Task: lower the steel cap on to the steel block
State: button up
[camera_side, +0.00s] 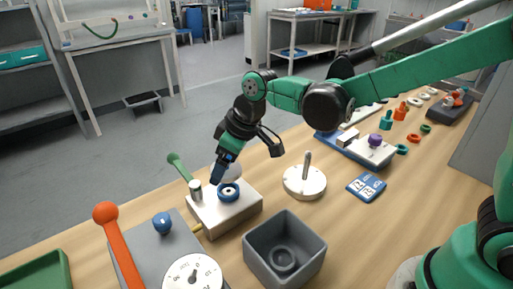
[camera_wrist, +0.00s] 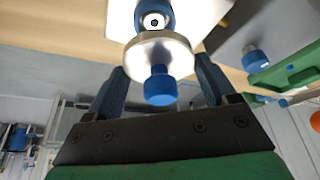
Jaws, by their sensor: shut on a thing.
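The steel block (camera_side: 240,212) lies on the wooden bench, with a blue ring (camera_side: 229,190) around a pale port with a dark centre on its top. The ring also shows in the wrist view (camera_wrist: 154,22), partly covered by the steel cap. The steel cap (camera_wrist: 140,54) is a shiny round disc with a blue knob (camera_wrist: 160,86). My gripper (camera_side: 218,172) is shut on the cap, a finger at each side of its rim. In the side view the cap (camera_side: 233,172) is partly hidden behind my gripper, just above and behind the ring; the exact gap is unclear.
A green-knobbed lever (camera_side: 176,160) and a small metal cylinder (camera_side: 195,190) stand at the block's left. A grey open box (camera_side: 285,248) is in front, a white disc with a post (camera_side: 305,180) at right. An orange-handled lever (camera_side: 115,235) rises at front left.

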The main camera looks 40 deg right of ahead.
jog(key=shift+f, duration=2)
jog(key=o, duration=1.3)
jog(key=shift+v, duration=2.8)
